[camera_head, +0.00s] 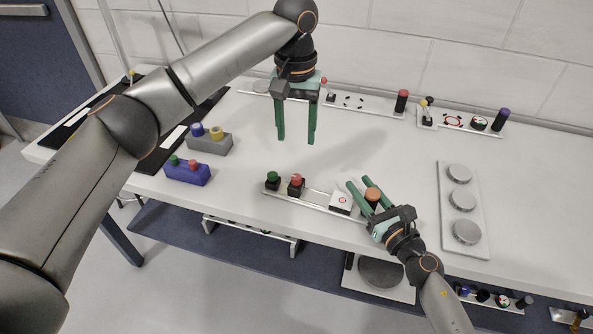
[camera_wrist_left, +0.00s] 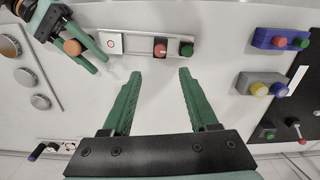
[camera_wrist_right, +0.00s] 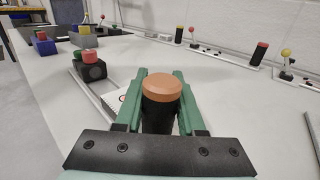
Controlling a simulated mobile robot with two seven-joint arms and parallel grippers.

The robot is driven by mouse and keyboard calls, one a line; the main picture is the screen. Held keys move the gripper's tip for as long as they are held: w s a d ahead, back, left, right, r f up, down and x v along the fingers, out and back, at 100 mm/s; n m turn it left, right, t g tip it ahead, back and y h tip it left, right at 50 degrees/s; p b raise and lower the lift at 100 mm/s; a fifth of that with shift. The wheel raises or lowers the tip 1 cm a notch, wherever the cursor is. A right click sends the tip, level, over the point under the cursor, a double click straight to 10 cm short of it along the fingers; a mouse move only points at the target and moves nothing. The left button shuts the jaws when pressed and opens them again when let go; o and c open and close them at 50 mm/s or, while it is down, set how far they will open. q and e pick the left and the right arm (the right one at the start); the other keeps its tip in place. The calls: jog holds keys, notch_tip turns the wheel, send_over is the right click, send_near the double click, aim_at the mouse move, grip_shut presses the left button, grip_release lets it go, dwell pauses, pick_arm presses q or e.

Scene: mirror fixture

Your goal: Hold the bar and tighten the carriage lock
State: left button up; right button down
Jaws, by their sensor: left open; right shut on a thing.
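The near fixture has a light rail (camera_head: 318,199), a green-topped black block (camera_head: 273,181), a black carriage with a red knob (camera_head: 296,181) and a white block with a red ring mark (camera_head: 341,203). A black bar with an orange-brown top (camera_head: 372,195) stands upright at its right end. My right gripper (camera_head: 361,183) is shut on this bar (camera_wrist_right: 160,105), one finger on each side. My left gripper (camera_head: 296,142) is open and empty, fingers down, above the table behind the carriage. In the left wrist view the red knob (camera_wrist_left: 160,50) lies just beyond the fingertips.
A blue block (camera_head: 187,174) and a grey block (camera_head: 208,142) with coloured buttons stand at the left. A plate with several round discs (camera_head: 461,203) lies at the right. Other fixtures with a red-topped post (camera_head: 401,101) and a purple-topped post (camera_head: 500,119) stand at the back.

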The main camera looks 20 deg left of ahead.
aim_at(296, 177)
pick_arm(q)
notch_tip(296, 177, down, 12)
dwell(0.5)
jog(key=shift+c, duration=0.3)
grip_shut()
